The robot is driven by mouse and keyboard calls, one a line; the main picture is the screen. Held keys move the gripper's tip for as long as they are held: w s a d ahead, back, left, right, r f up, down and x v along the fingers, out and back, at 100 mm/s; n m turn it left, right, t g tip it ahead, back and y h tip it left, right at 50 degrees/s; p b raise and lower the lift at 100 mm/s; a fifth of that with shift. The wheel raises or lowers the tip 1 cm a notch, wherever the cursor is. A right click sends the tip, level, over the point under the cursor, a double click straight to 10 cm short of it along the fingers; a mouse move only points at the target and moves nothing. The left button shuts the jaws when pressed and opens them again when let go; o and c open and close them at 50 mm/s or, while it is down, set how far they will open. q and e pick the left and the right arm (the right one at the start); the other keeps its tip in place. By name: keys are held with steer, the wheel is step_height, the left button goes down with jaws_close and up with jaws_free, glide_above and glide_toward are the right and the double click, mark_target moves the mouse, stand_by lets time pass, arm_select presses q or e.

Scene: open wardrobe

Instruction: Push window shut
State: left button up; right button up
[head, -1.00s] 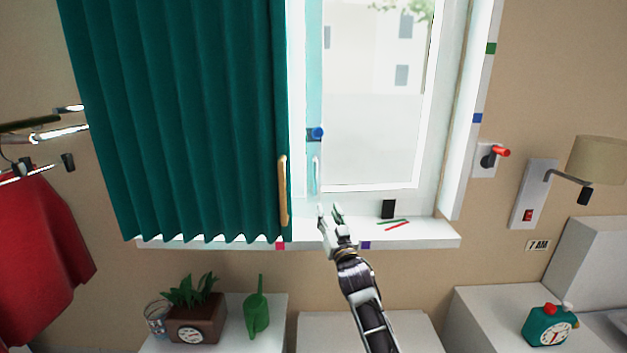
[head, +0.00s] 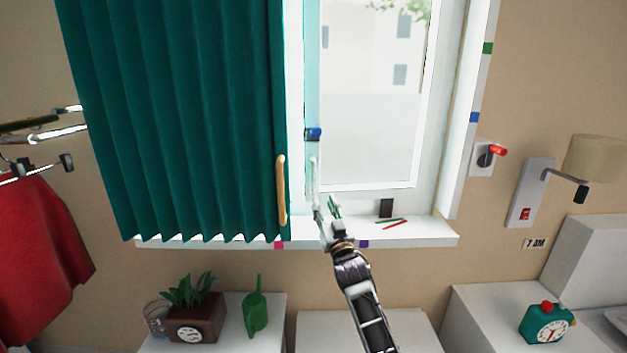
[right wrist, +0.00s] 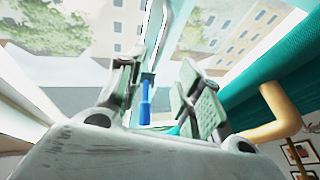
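The window (head: 370,187) has a white frame and a clear pane, with a pale cyan strip along its left side. On that strip are a blue knob (head: 314,134) and a pale upright handle (head: 314,170). I cannot tell how far the window stands open. My right gripper (head: 326,207) is just below the handle, above the sill. In the right wrist view its two fingers (right wrist: 165,90) are apart with nothing held, and the blue knob (right wrist: 145,100) shows between them. I cannot tell whether it touches the window. My left gripper is not in view.
A green curtain (head: 180,120) with a wooden handle (head: 281,190) hangs left of the gripper. The sill (head: 430,236) bears a black block (head: 386,208) and red and green sticks (head: 393,223). A red-tipped wall knob (head: 497,150) and lamp (head: 595,158) are at the right.

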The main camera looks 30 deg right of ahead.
mark_target(314, 180)
steer(key=x, duration=0.6)
steer(key=shift+w+d+r+p, duration=0.1)
steer(key=shift+w+r+p, duration=0.1)
steer(key=shift+p, duration=0.1)
steer(key=shift+x, duration=2.1)
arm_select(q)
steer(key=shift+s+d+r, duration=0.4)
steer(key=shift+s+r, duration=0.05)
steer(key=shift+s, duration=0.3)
arm_select(e)
steer(key=shift+x, duration=0.8)
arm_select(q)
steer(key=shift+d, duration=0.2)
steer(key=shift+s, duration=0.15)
arm_select(e)
steer(key=c, duration=0.7)
